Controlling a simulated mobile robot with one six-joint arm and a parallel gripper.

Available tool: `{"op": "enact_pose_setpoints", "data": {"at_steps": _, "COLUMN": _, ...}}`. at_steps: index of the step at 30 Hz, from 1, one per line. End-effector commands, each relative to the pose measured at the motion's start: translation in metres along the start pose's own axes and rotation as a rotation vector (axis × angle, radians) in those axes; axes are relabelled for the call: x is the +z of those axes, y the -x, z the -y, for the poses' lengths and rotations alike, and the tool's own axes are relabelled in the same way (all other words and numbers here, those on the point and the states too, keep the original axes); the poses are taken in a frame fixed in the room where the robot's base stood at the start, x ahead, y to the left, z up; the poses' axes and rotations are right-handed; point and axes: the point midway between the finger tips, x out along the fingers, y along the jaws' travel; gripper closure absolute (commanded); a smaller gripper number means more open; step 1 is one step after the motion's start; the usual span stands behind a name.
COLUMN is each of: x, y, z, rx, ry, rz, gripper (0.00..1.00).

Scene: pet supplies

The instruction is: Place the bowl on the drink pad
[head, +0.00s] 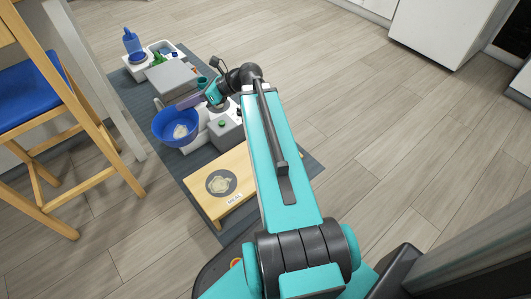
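A blue bowl (164,122) with a pale, lumpy content is in the left half of the head view, upright as far as I can see. My gripper (184,104) is at the bowl's far rim, with its fingers pointing left. The fingers are small here, so I cannot tell whether they are shut on the rim. I cannot tell whether the bowl is resting or held up. A wooden stand (205,196) nearer me bears a dark round pad (213,192) with pale food on it and a label reading "MEAL". I see no pad labelled for drink.
A dark mat (128,98) lies under these things. A grey box (172,78), a white tray (138,71) and a blue bottle (132,41) are beyond the bowl. A grey block with a green button (222,124) is right of it. A chair (38,95) stands left.

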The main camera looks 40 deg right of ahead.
Motion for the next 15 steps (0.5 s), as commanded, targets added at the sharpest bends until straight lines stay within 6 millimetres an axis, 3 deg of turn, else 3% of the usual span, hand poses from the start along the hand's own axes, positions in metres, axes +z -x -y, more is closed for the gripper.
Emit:
{"op": "enact_pose_setpoints", "data": {"at_steps": 6, "x": -0.057, "y": 0.034, "z": 0.037, "rx": -0.053, "ry": -0.05, "rz": 0.014, "gripper": 1.0}}
{"op": "enact_pose_setpoints", "data": {"at_steps": 15, "x": -0.136, "y": 0.078, "z": 0.07, "rx": -0.121, "ry": -0.108, "rz": 0.039, "gripper": 1.0}}
